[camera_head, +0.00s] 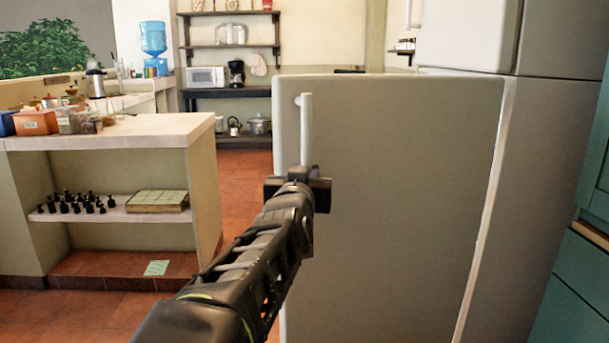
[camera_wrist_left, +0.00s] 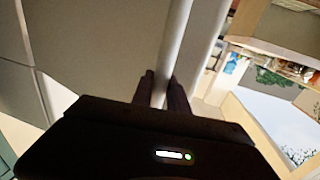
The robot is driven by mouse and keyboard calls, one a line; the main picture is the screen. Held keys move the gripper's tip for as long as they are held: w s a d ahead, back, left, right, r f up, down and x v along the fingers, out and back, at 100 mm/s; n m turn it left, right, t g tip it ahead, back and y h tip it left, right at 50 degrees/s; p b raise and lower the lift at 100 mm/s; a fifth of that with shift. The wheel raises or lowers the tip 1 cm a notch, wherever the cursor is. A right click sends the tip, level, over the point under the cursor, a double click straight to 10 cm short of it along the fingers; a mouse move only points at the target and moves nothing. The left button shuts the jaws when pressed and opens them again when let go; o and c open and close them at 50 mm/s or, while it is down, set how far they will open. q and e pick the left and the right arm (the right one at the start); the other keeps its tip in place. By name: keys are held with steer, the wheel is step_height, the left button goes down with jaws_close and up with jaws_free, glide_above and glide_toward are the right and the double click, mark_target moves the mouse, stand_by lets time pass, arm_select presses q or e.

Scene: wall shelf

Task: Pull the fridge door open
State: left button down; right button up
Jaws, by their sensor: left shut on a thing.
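The fridge door (camera_head: 400,200) is a broad grey-white panel in the middle of the head view. It stands swung out from the body, reaching well left of the upper compartment (camera_head: 466,35). Its vertical white handle (camera_head: 306,130) is near the door's left edge. My left gripper (camera_head: 308,184) is shut on the lower part of the handle. In the left wrist view, the two dark fingers of the left gripper (camera_wrist_left: 162,88) sit on either side of the handle bar (camera_wrist_left: 174,45). The fridge interior is hidden behind the door. My right gripper is out of view.
A counter (camera_head: 150,130) with small containers on top and dark bottles (camera_head: 75,202) on its lower shelf stands left of the door. Tiled floor (camera_head: 243,190) lies open between them. A teal cabinet (camera_head: 575,285) is close at the right. Wall shelves (camera_head: 230,45) are behind.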

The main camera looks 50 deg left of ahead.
arm_select(q)
steer(key=shift+w+d+r, duration=0.15)
steer(key=shift+d, duration=0.05)
steer(key=c, duration=1.5)
jaws_free()
steer(key=shift+w, duration=0.1)
steer(key=shift+c, duration=0.2)
steer(key=shift+o, duration=1.2)
steer(key=v, duration=0.8)
steer(key=shift+a, duration=0.15)
